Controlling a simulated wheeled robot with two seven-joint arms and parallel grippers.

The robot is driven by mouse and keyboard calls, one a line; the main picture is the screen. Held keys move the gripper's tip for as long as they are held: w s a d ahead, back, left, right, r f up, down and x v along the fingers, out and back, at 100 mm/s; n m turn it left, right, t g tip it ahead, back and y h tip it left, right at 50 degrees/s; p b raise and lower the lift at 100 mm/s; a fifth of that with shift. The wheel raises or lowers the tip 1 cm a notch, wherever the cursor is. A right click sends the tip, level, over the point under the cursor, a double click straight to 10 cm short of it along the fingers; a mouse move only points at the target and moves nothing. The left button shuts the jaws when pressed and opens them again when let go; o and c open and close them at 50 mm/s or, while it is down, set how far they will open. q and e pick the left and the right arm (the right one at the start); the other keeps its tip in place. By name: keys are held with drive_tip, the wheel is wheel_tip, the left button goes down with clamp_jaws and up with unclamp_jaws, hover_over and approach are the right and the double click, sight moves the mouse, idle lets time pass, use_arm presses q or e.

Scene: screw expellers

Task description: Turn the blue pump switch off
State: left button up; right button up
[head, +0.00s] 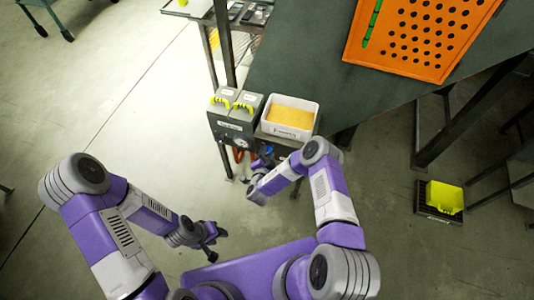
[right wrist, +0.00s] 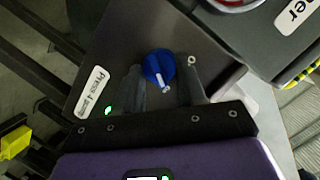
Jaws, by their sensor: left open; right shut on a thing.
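The blue pump switch (right wrist: 158,65) is a round blue knob with a pale pointer mark, on a dark grey panel (right wrist: 115,45) in the right wrist view. My right gripper (right wrist: 162,92) has one finger on each side of the knob and is shut on it. In the head view this gripper (head: 264,160) is at the front of the machine, partly hidden by its own arm. My left gripper (head: 213,243) is open and empty, low over the floor, well away from the machine.
A grey box with yellow-green handles (head: 232,105) stands beside a white bin of yellow material (head: 290,115). A white label (right wrist: 92,92) and a green light (right wrist: 107,111) are on the panel. An orange perforated board (head: 420,38) lies on the dark table (head: 300,55).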

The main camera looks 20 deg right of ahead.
drive_tip(key=shift+w+a+f+n+g+h+b, duration=0.2)
drive_tip(key=shift+n+g+h, duration=0.45)
drive_tip(key=shift+n, duration=1.1)
drive_tip(key=shift+a+r+n+g+h+b, duration=0.25)
drive_tip(key=shift+n+h, duration=0.65)
drive_tip(key=shift+n, duration=0.9)
drive_tip(key=shift+w+a+f+n+g+h+b, duration=0.2)
drive_tip(key=shift+n+g+h, duration=0.5)
drive_tip(key=shift+n, duration=1.05)
drive_tip(key=shift+s+d, duration=0.1)
drive_tip(key=shift+s, duration=0.05)
drive_tip(key=o, duration=1.1)
drive_tip(key=shift+c, duration=0.2)
drive_tip(key=p+v, duration=0.2)
drive_tip(key=v, duration=0.5)
drive_tip(key=shift+s+a, duration=0.15)
drive_tip(key=shift+a, duration=0.1)
